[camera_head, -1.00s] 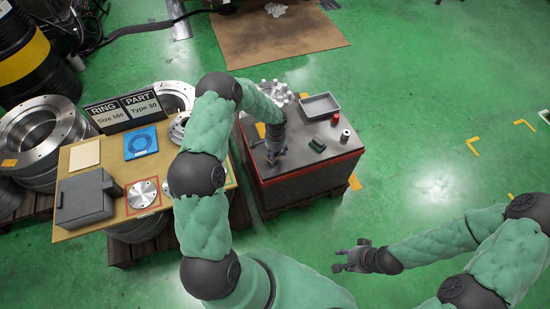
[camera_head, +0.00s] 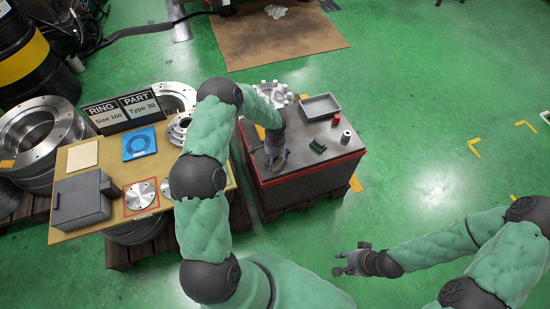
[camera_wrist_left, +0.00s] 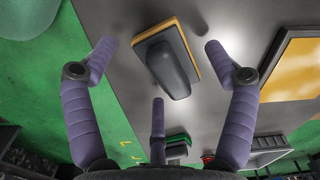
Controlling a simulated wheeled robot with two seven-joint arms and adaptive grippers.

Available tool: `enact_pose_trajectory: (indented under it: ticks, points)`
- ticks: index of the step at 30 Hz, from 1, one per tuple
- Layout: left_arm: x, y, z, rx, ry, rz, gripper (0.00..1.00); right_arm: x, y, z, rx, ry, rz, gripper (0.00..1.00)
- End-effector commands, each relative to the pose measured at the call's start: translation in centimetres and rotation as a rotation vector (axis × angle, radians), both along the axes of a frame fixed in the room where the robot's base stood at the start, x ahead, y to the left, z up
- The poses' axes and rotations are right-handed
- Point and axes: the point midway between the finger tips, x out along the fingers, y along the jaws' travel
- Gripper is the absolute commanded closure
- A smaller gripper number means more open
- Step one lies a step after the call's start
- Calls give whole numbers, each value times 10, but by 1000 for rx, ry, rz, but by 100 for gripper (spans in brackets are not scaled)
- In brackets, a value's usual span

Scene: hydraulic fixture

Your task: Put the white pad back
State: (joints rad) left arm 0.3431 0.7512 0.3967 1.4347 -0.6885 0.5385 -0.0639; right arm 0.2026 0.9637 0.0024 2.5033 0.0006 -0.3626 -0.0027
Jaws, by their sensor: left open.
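A cream-white square pad (camera_head: 83,154) lies flat at the back left of the wooden board. My left gripper (camera_head: 275,160) is low over the dark top of the red cart. In the left wrist view the fingers of my left gripper (camera_wrist_left: 160,48) are spread and empty. A dark grey block-shaped handle on a thin plate with an orange edge (camera_wrist_left: 170,62) lies beyond and between the fingertips, apart from them. The pad's underside is hidden. My right gripper (camera_head: 345,263) is over the green floor with fingers apart and nothing in it.
The wooden board (camera_head: 85,232) holds a blue square with a ring (camera_head: 139,144), a grey box (camera_head: 82,202) and a metal disc (camera_head: 140,195). On the red cart (camera_head: 310,172) are a grey tray (camera_head: 320,107), a green part (camera_head: 318,146) and small cylinders.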

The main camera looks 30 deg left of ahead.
Motion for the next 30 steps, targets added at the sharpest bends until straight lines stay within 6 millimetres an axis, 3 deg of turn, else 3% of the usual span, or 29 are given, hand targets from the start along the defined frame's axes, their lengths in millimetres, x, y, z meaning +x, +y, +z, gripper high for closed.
enact_pose_trajectory:
  ticks: [5,21,27,30]
  points:
    - [1,0,10,1,-1,0,15,0,0,7,0,0,0,60]
    - [0,-1,108,1,-1,1,15,0,0,46,0,0,0,60]
    - [-1,-2,121,-3,1,0,15,0,0,51,0,0,0,60]
    - [-9,-17,114,-34,3,7,15,0,0,51,0,0,0,60]
